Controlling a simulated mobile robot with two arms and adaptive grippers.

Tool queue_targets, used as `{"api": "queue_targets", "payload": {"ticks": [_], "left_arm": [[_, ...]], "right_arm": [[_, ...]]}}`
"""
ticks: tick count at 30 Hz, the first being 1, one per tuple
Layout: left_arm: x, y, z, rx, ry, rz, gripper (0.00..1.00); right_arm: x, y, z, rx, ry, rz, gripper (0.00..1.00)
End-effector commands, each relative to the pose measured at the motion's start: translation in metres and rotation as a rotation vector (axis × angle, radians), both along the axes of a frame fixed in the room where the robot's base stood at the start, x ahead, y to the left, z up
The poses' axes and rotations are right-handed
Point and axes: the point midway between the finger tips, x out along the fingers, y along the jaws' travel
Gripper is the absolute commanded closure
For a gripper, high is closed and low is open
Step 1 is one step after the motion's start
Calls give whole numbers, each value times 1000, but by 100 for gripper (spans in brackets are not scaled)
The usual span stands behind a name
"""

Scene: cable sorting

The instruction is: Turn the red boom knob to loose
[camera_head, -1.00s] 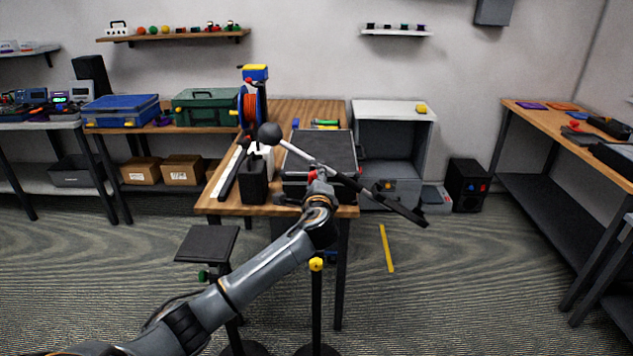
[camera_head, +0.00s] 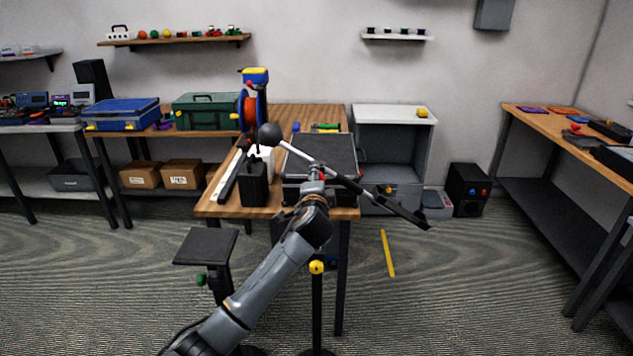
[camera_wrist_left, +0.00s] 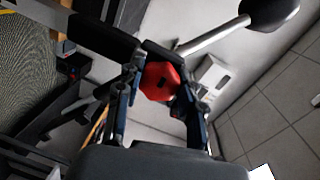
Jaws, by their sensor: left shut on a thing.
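The red boom knob (camera_wrist_left: 161,82) sits between the two fingers of my left gripper (camera_wrist_left: 160,92) in the left wrist view. The fingers are shut on it from both sides. A dark mark shows on the knob's face. The boom (camera_head: 330,171) slopes from a black ball end (camera_head: 269,135) at upper left to a dark bar (camera_head: 400,212) at lower right. In the head view my left gripper (camera_head: 314,184) is at the middle of the boom, and mostly hides the knob. My right gripper is not in view.
A wooden table (camera_head: 235,210) stands behind the boom, with a black case (camera_head: 320,150), a cable reel (camera_head: 250,110) and a black box (camera_head: 254,185) on it. A stand with a yellow knob (camera_head: 316,267) is below the arm.

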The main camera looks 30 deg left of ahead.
Motion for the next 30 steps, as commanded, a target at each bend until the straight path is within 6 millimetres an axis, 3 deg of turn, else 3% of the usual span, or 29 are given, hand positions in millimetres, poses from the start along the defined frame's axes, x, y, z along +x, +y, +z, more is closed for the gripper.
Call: {"api": "queue_targets", "payload": {"ticks": [13, 14, 17, 30], "left_arm": [[0, 0, -1, -10, -5, 1, 94], [0, 0, -1, -10, -5, 1, 58], [0, 0, -1, -9, -4, 1, 39], [-6, -4, 0, -7, -5, -1, 39]], "right_arm": [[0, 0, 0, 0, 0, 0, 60], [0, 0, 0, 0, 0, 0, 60], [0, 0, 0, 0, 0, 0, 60], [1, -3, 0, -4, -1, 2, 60]]}}
